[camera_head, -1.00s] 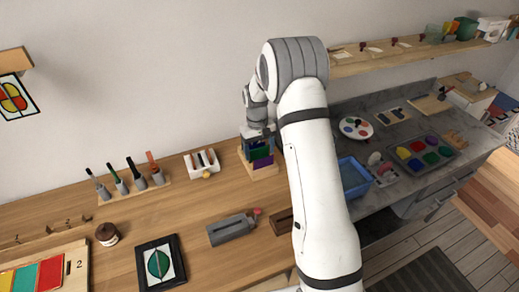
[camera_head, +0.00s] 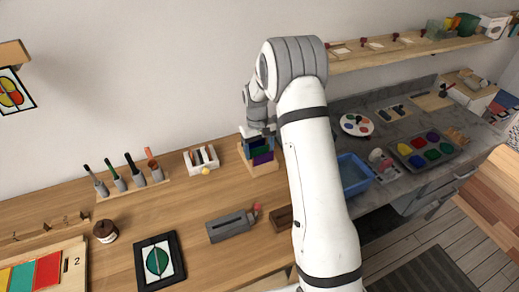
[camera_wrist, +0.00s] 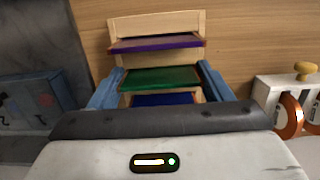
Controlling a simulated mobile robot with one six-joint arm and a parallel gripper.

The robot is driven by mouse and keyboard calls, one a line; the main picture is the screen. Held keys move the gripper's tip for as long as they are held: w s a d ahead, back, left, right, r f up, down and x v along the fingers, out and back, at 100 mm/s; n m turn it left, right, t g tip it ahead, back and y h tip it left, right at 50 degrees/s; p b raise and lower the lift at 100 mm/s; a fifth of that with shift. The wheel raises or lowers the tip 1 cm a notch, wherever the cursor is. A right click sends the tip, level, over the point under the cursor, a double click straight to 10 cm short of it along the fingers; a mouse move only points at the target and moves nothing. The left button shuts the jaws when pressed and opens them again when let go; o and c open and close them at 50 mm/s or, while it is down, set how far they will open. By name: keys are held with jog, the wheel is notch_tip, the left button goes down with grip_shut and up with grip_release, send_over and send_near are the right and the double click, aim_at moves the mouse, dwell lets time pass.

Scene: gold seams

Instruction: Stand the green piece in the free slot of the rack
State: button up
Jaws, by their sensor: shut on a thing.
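The wooden rack (camera_head: 267,168) stands at the back of the wooden bench, and its light end wall shows in the wrist view (camera_wrist: 155,22). My gripper (camera_wrist: 160,82) is over the rack, with its blue fingers on both sides of the green piece (camera_wrist: 160,78), shut on it. The purple piece (camera_wrist: 155,42) is in the rack beyond the green one, and it shows in the head view (camera_head: 262,158). A blue piece (camera_wrist: 165,99) shows on the near side of the green one. The slots and the green piece's lower edge are hidden, so I cannot tell if it is seated.
A white holder (camera_head: 201,160) stands left of the rack, close to it. A blue basin (camera_head: 353,175) is on the right. A grey tool (camera_head: 230,226) and a framed green picture (camera_head: 159,261) lie in front. Bench between them is clear.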

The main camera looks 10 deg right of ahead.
jog(key=o, duration=1.1)
jog(key=shift+r+p, duration=1.85)
jog(key=shift+r, duration=1.75)
